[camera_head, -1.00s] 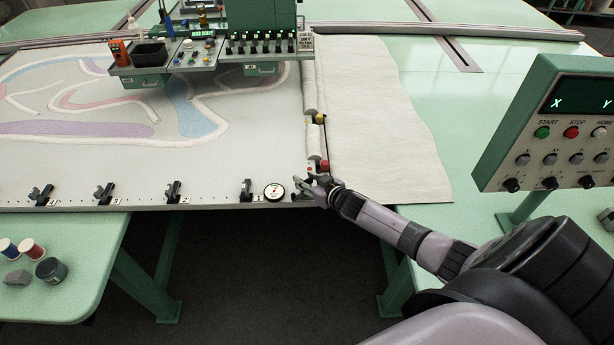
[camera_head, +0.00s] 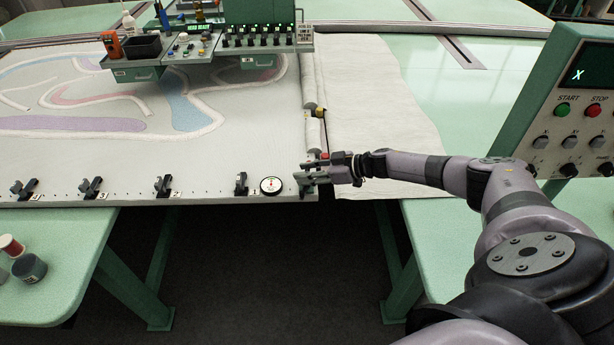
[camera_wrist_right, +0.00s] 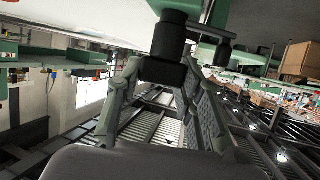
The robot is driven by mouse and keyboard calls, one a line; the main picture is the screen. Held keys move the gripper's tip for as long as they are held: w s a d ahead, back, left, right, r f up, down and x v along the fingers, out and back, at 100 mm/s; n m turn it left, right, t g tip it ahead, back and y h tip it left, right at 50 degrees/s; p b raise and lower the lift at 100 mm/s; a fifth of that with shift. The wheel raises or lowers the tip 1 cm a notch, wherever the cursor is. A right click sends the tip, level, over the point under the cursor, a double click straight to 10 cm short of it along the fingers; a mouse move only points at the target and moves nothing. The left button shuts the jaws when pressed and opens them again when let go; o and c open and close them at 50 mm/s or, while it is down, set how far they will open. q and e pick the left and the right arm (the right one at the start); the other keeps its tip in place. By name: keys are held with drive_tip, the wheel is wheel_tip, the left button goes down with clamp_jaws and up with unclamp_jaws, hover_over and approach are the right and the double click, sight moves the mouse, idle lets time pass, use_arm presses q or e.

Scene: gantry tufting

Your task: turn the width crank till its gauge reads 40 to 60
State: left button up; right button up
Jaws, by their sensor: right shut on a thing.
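The round white gauge (camera_head: 271,186) sits on the near frame edge, just left of my right gripper. Its red needle looks close to upright, but the numbers are too small to read. My right gripper (camera_head: 310,180) is at the frame's near right corner, shut on the crank handle. In the right wrist view the dark crank handle (camera_wrist_right: 163,70) lies between the two fingers of the gripper (camera_wrist_right: 160,88). In the head view the gripper hides most of the crank. My left gripper is not in view.
Several black clamps (camera_head: 162,185) line the near frame edge left of the gauge. A red knob (camera_head: 324,156) is just behind the gripper. A control panel (camera_head: 568,110) stands at the right, close to my arm. Spools (camera_head: 11,245) sit on the left table. The floor between the tables is clear.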

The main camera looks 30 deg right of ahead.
drive_tip(key=shift+w+r, duration=0.1)
drive_tip(key=shift+r, duration=0.05)
idle(0.3)
drive_tip(key=o, duration=1.2)
drive_tip(key=shift+a, duration=0.1)
drive_tip(key=v, duration=1.2)
drive_tip(key=shift+w, duration=0.1)
